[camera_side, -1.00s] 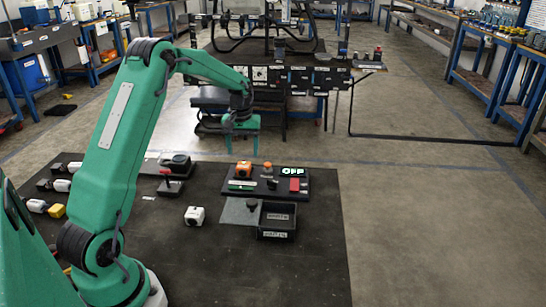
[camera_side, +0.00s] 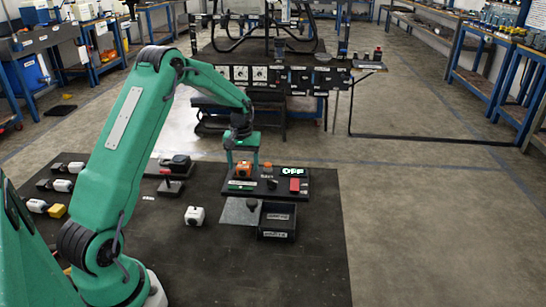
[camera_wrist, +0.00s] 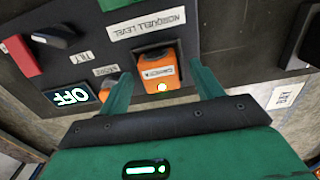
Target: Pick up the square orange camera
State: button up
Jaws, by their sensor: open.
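The square orange camera (camera_side: 243,170) sits on the dark panel board on the mat. In the wrist view the orange camera (camera_wrist: 157,62) carries a pale label and a small bright spot. My gripper (camera_side: 242,164) is open and low over it, pointing down. In the wrist view my gripper (camera_wrist: 160,72) has one finger on each side of the camera, with gaps visible on both sides. I cannot tell how far down the fingertips reach beside it.
A second orange part (camera_wrist: 102,84) is close to the left finger, which partly covers it. An OFF display (camera_side: 292,171), a red block (camera_side: 294,185) and a green block (camera_side: 240,186) share the board. A dark bin (camera_side: 277,234) and white cube (camera_side: 194,215) stand in front.

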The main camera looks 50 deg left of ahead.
aim_at(245, 166)
dwell(0.3)
jog(key=c, duration=1.1)
jog(key=shift+r, duration=0.15)
jog(key=shift+r, duration=0.55)
jog(key=r, duration=0.1)
jog(key=d+r, duration=0.1)
jog(key=r, duration=0.1)
jog(key=shift+r, duration=0.15)
jog(key=d+r, duration=0.2)
jog(key=d, duration=0.1)
jog(key=d+r, duration=0.2)
jog(key=d, duration=0.2)
jog(key=d+r, duration=0.2)
jog(key=d, duration=0.1)
jog(key=shift+s+d+r, duration=0.15)
jog(key=shift+s+d, duration=0.2)
jog(key=shift+s, duration=0.05)
